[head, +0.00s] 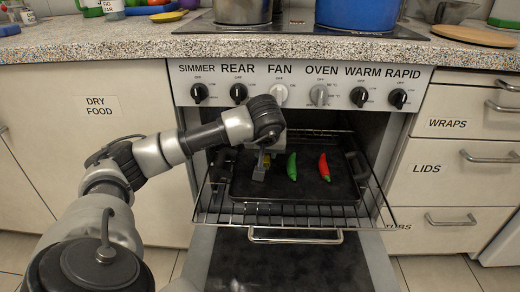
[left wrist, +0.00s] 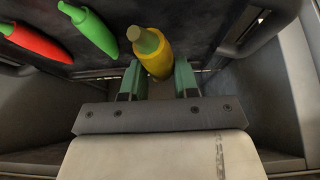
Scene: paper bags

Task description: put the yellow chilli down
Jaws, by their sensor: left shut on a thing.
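The yellow chilli (left wrist: 155,52) is between the green fingers of my left gripper (left wrist: 158,78) in the left wrist view, with its green stem end facing the camera. In the head view my left gripper (head: 261,168) is over the left part of a black tray (head: 310,191), and only a little of the yellow chilli (head: 267,160) shows beside it. I cannot tell whether the chilli touches the tray. A green chilli (head: 291,167) and a red chilli (head: 324,167) lie on the tray to the right. My right gripper is not in view.
The tray sits on a wire rack (head: 290,221) pulled out of the open oven, above the lowered oven door (head: 290,262). Tray handles (head: 358,166) stand at the sides. Oven knobs (head: 319,94) are above. Bare tray lies right of the red chilli.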

